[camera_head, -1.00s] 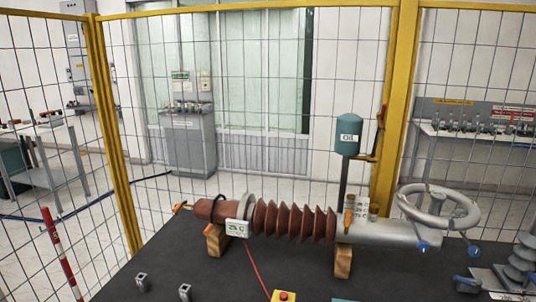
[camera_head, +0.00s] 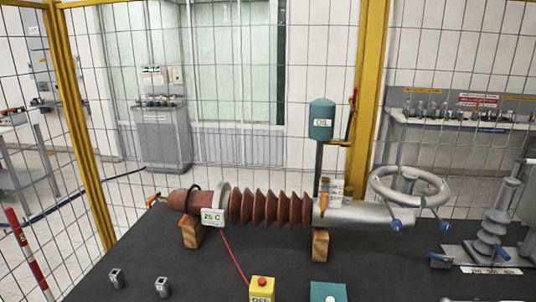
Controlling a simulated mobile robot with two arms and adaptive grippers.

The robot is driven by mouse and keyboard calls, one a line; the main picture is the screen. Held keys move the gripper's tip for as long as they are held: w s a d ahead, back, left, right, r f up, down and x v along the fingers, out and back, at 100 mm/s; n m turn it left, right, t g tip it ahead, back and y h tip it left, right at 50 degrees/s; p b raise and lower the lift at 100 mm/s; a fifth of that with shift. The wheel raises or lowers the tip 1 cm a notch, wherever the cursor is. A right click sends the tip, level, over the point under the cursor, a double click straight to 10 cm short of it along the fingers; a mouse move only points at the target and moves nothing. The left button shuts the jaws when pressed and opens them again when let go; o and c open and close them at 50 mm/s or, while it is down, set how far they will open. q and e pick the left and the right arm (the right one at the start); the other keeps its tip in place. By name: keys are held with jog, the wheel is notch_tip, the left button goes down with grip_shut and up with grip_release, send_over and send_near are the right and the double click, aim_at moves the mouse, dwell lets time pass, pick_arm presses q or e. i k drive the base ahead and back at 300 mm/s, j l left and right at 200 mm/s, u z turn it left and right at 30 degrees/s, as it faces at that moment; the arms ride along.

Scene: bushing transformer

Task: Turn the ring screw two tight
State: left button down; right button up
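A bushing (camera_head: 270,207) with brown ribbed sheds lies across the dark table on two wooden blocks (camera_head: 320,244). A grey ring (camera_head: 408,187) stands above the right end of its grey metal tube (camera_head: 365,214). Blue knobs, one at the tube (camera_head: 396,225) and one to its right (camera_head: 445,227), show below the ring. I cannot tell which part is ring screw two. Neither of my grippers is in view.
A teal oil tank (camera_head: 321,120) stands on a post behind the bushing. A yellow box with a red button (camera_head: 262,288), a teal box (camera_head: 328,292) and two small metal pieces (camera_head: 116,278) are at the front. A grey insulator device (camera_head: 492,232) stands at right. Yellow-framed mesh fencing (camera_head: 372,90) closes the back.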

aim_at(444, 227)
jog(key=z, duration=1.35)
